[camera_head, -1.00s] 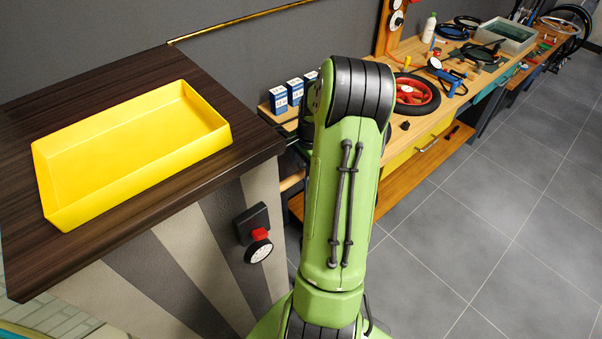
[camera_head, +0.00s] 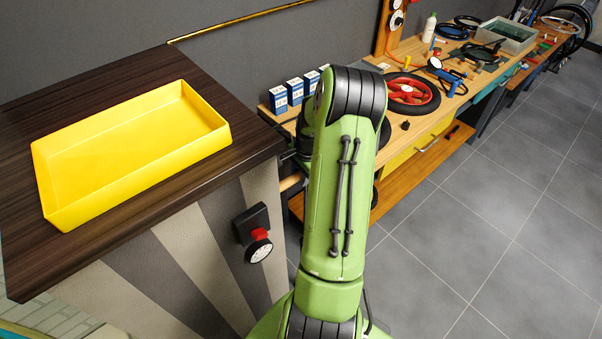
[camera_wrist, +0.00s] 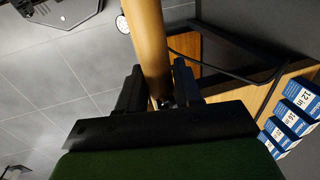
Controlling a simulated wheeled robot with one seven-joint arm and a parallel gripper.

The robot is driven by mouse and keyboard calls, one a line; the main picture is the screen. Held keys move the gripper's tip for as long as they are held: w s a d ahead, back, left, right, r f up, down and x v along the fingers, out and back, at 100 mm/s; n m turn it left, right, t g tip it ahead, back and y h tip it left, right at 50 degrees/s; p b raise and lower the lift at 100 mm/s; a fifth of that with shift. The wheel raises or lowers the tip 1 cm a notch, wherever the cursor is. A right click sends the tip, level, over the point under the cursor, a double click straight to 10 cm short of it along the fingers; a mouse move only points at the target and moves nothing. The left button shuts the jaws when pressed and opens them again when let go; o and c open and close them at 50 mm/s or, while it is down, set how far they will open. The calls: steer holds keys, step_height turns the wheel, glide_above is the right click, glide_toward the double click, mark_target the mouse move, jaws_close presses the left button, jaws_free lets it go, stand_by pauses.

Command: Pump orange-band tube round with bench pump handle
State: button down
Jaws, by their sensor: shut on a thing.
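My gripper (camera_wrist: 158,88) shows in the wrist view with its two black fingers closed on a tan round wooden handle (camera_wrist: 147,35), which looks like the bench pump handle. The handle runs from between the fingers to the top edge of that view. In the head view my green arm hides the gripper. A short tan round piece (camera_head: 291,183) shows left of the arm, beside the dark counter; I cannot tell if it is the same handle. Dark tubes or tyres (camera_head: 452,31) lie on the far bench. I cannot make out an orange band on any of them.
A yellow tray (camera_head: 215,138) sits on the dark counter (camera_head: 190,70) at left. A dial (camera_head: 258,250) with a red part sticks out from the counter's side. Blue-and-white boxes (camera_head: 279,99) and a red-rimmed wheel (camera_head: 408,88) are on the bench. The grey floor (camera_head: 500,230) is clear.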

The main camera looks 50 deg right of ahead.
step_height(320, 180, down, 36)
steer(key=b, duration=2.6)
steer(key=shift+f, duration=0.15)
steer(key=shift+s+a+f, duration=0.1)
steer(key=shift+f, duration=0.1)
steer(key=c, duration=1.2)
jaws_free()
steer(key=o, duration=0.3)
steer(key=shift+f, duration=0.1)
steer(key=s+r+p, duration=0.1)
steer(key=r, duration=0.4)
steer(key=s+r+p, duration=0.1)
steer(key=r, duration=0.4)
steer(key=s+r+p, duration=0.1)
steer(key=r+p, duration=0.1)
steer(key=r, duration=0.3)
steer(key=shift+a+r, duration=0.3)
